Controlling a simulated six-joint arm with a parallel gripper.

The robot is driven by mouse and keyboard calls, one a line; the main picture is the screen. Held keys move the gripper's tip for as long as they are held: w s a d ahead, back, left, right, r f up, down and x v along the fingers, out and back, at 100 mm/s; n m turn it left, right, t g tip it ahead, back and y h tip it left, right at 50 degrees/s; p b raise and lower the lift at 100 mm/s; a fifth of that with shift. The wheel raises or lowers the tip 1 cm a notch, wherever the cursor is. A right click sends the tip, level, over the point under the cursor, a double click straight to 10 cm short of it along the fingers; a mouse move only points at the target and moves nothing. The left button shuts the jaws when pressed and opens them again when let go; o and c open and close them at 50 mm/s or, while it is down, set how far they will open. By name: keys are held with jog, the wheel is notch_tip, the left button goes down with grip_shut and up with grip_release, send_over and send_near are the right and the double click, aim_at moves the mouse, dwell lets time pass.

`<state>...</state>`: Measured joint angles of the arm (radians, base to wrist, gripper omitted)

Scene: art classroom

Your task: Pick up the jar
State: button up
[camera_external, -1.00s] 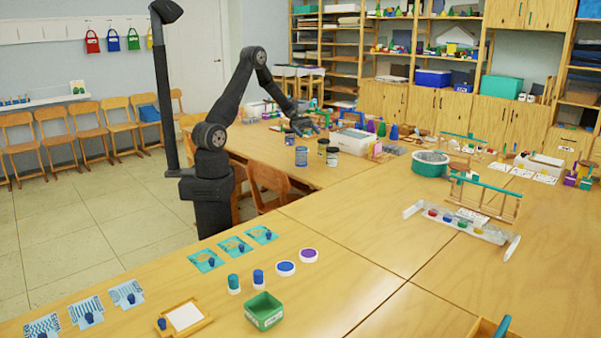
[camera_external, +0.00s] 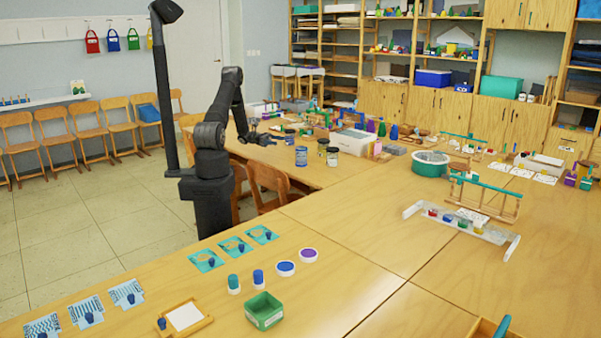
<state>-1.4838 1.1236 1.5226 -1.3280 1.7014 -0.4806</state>
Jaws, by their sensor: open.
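Several small jars stand together on the far wooden table (camera_external: 283,168). One is a blue jar (camera_external: 301,157). To its right are a dark-lidded jar (camera_external: 323,147) and another jar with a dark lid and pale label (camera_external: 332,158). A further small jar (camera_external: 290,137) stands behind the blue one. Which of them is the task's jar I cannot tell. My gripper (camera_external: 272,138) is open and empty, low over the table to the left of the jars and apart from them. Its fingers are small and dark in this view.
Many craft items and a white box (camera_external: 353,140) stand behind and right of the jars. A wooden chair (camera_external: 268,187) is at the table's near edge. A green-rimmed tub (camera_external: 430,165) stands farther right. The table in front of the jars is mostly clear.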

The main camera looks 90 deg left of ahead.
notch_tip(320, 180, down, 6)
jog(key=shift+r, duration=0.15)
jog(key=shift+w+d+f, duration=0.1)
jog(key=shift+w+f, duration=0.1)
send_near(306, 155)
jog(key=w, duration=0.3)
jog(key=shift+w+f, duration=0.15)
jog(key=shift+w, duration=0.15)
jog(key=shift+d+x, duration=0.15)
jog(key=shift+x, duration=1.2)
jog(key=shift+d+x, duration=0.1)
jog(key=shift+x, duration=1.3)
jog(key=shift+s+f, duration=0.1)
jog(key=c, duration=1.1)
